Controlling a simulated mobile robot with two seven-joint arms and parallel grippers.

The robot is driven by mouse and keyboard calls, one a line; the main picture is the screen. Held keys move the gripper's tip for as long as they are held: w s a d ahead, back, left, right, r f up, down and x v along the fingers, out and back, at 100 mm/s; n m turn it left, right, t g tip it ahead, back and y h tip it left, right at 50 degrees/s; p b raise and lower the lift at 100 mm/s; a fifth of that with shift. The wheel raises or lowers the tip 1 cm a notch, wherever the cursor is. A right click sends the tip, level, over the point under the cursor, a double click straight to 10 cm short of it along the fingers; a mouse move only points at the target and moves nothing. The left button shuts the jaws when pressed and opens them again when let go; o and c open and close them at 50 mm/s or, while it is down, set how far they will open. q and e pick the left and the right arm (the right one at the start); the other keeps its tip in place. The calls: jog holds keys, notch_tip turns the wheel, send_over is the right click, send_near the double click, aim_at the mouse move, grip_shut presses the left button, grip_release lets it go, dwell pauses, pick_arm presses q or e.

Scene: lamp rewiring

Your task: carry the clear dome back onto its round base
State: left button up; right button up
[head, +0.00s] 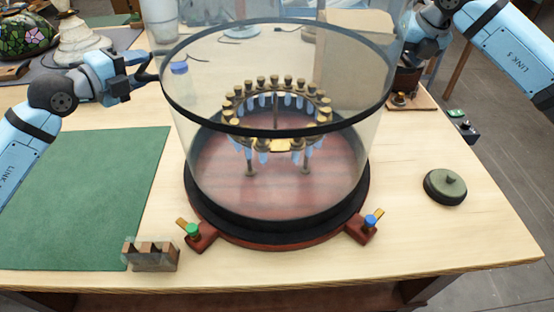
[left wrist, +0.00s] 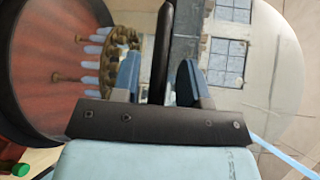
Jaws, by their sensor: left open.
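The clear dome (head: 190,150) is tall and see-through, with a black band (head: 275,133) around it. It stands upright over the round base (head: 275,238), which has a red wooden floor and a black ring. I cannot tell whether its lower edge touches the base. A ring of gold caps and blue tubes (head: 263,142) shows through it. My left gripper (head: 153,66) is at the left of the band. In the left wrist view its fingers (left wrist: 160,82) are apart, one on each side of the band. My right gripper (head: 418,52) is at the right side, its fingers unclear.
Two red clamps with a green knob (head: 193,230) and a blue knob (head: 371,220) stick out from the base's front. A round green piece (head: 445,187) lies right.

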jog(key=shift+s+r, duration=0.1)
pick_arm(q)
jog(key=v, duration=1.1)
pick_arm(e)
jog(key=v, duration=1.2)
pick_arm(q)
jog(key=shift+s, duration=0.15)
